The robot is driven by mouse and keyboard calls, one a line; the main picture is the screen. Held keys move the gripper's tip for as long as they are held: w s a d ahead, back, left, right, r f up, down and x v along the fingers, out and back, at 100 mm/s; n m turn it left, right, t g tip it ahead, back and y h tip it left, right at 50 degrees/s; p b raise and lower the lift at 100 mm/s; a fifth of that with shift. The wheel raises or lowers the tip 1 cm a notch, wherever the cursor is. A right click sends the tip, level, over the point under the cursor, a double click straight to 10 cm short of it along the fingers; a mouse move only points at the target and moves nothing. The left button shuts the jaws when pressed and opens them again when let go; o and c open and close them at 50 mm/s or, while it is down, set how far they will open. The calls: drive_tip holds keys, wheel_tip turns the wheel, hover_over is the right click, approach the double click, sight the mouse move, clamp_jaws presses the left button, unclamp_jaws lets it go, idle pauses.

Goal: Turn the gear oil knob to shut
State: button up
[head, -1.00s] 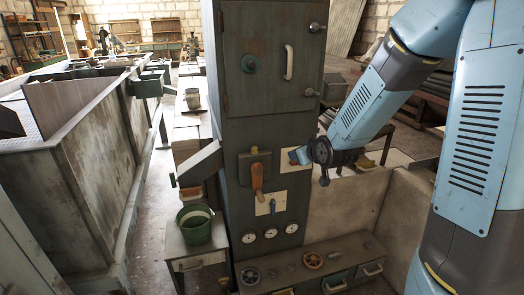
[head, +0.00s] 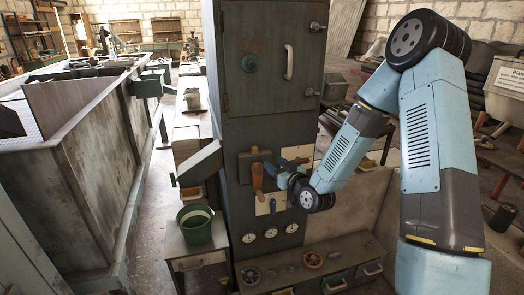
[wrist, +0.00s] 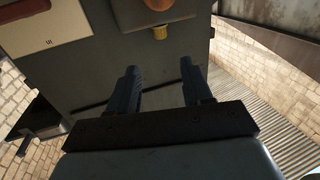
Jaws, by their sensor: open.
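The grey-green cabinet (head: 240,140) carries several controls, and no label reads clearly enough to tell which is the gear oil knob. An orange-handled lever (head: 257,178) hangs from a box at mid-height. My gripper (head: 277,168) is in front of the cabinet, just right of the orange handle. In the wrist view its two dark fingers (wrist: 160,84) are apart with nothing between them. A cream plate with a reddish part (wrist: 45,35) shows at upper left there.
Gauges (head: 270,233) sit below the levers. A low ledge with wheels (head: 312,260) juts out at the cabinet's foot. A green bucket (head: 196,228) stands on a small table at left. A door handle (head: 289,62) sticks out above.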

sight(256, 148)
drive_tip(key=x, duration=1.3)
drive_tip(key=shift+r, duration=0.1)
drive_tip(key=shift+c, duration=0.3)
drive_tip(key=shift+d, duration=0.1)
clamp_jaws()
